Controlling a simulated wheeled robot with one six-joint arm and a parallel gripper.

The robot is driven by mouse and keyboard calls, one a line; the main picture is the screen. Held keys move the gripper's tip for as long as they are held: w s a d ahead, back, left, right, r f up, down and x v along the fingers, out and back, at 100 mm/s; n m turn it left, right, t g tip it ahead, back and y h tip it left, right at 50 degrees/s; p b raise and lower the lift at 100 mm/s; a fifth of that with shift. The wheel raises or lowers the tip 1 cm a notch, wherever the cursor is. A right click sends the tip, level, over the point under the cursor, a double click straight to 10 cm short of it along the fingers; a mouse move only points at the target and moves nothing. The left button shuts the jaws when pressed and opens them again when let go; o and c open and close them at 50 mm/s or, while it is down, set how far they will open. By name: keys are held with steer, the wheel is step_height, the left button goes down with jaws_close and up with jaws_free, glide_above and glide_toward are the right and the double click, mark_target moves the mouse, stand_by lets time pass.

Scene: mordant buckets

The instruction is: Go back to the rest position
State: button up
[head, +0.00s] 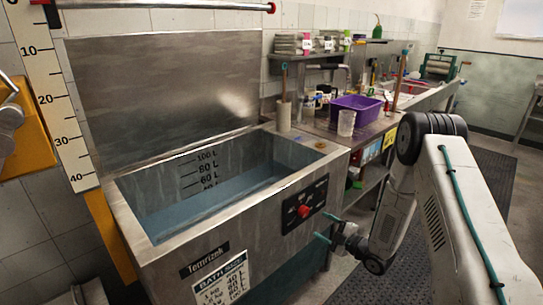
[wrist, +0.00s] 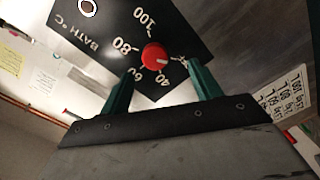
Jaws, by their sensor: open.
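My gripper (head: 328,231) is at the front of the steel bath, close to its control panel. In the wrist view my gripper (wrist: 160,92) shows two teal fingers, spread apart and empty. The red temperature knob (wrist: 155,56) lies ahead, between the fingertips in the picture, on a black panel (wrist: 112,22) marked "BATH °C" with numbers around it. In the head view the knob (head: 304,211) is left of my fingers and looks clear of them. My arm (head: 460,215) reaches in from the right.
The steel bath (head: 235,225) holds bluish liquid (head: 215,200), with its lid (head: 165,90) raised behind. A bench with a purple basin (head: 356,108) and a clear beaker (head: 346,123) stands at the back right. A dark floor mat (head: 375,285) lies beside the bath.

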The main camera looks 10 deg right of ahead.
steer(key=s+d+f+m+g+h, duration=0.3)
steer(key=d+f+m+g+h, duration=0.25)
steer(key=f+h, duration=0.2)
steer(key=s+d+r+m+g+h, duration=0.2)
steer(key=s+d+r+m+g, duration=0.1)
steer(key=s+d+r+m, duration=0.1)
steer(key=s+r+m+g+h, duration=0.3)
steer(key=s+r+m+g, duration=0.15)
steer(key=s+r, duration=0.7)
steer(key=s+a+r+m+y, duration=0.1)
steer(key=s+a+r, duration=0.4)
steer(key=s+r, duration=0.7)
steer(key=s+a+r+m+y, duration=0.1)
steer(key=s+a+r+m, duration=0.2)
steer(key=s+r, duration=0.9)
steer(key=a+r, duration=0.3)
steer(key=shift+m, duration=0.4)
